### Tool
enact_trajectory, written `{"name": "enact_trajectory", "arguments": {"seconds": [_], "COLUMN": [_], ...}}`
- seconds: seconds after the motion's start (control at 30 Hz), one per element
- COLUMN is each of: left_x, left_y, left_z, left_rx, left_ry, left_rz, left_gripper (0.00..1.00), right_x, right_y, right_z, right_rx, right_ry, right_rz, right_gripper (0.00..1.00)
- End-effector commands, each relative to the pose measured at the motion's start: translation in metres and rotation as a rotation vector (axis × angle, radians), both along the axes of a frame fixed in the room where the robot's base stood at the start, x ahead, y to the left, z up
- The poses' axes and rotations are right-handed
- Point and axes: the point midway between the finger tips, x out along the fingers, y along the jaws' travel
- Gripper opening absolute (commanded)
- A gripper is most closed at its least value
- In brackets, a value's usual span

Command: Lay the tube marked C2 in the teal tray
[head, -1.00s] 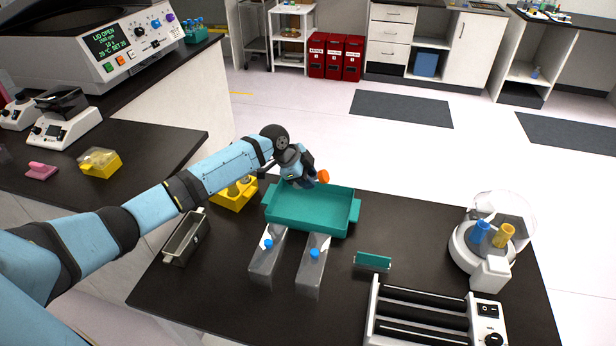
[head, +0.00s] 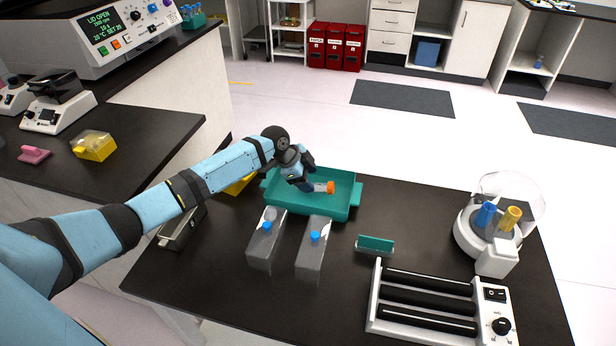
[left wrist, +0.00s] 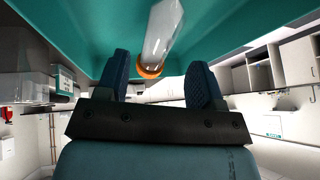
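A clear tube with an orange cap (head: 330,187) lies on its side in the teal tray (head: 340,212); its marking is not readable. My left gripper (head: 308,184) is low over the tray at the capless end of the tube's visible part. In the left wrist view the fingers (left wrist: 160,66) stand apart, with a gap on both sides of the clear tube (left wrist: 163,28), so the gripper is open. The teal tray (left wrist: 85,25) fills the top of that view. My right gripper is out of view.
Two clear racks with blue-capped tubes (head: 266,238) (head: 313,250) stand in front of the tray. A small teal rack (head: 376,244), a roller device (head: 425,303) and a mini centrifuge (head: 490,245) are to the right. A metal holder (head: 180,230) and a yellow block (head: 240,185) are left.

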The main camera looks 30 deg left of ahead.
Motion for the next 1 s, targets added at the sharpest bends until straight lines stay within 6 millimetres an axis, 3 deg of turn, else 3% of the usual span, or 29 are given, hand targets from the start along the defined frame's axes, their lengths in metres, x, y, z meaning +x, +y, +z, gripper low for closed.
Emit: {"name": "enact_trajectory", "arguments": {"seconds": [0.37,0.8,1.0], "left_x": [-0.003,-0.035,-0.044], "left_y": [0.006,0.042,0.052], "left_z": [0.01,0.089,0.112], "left_rx": [0.0,0.003,0.001], "left_ry": [-0.002,-0.001,-0.001], "left_rz": [0.001,0.0,0.0], "left_gripper": [0.61,0.61,0.61], "right_x": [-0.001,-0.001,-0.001], "right_y": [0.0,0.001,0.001], "right_z": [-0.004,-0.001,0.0], "right_rx": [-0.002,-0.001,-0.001], "right_ry": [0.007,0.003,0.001], "right_rz": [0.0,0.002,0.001], "right_gripper": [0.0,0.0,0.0]}}
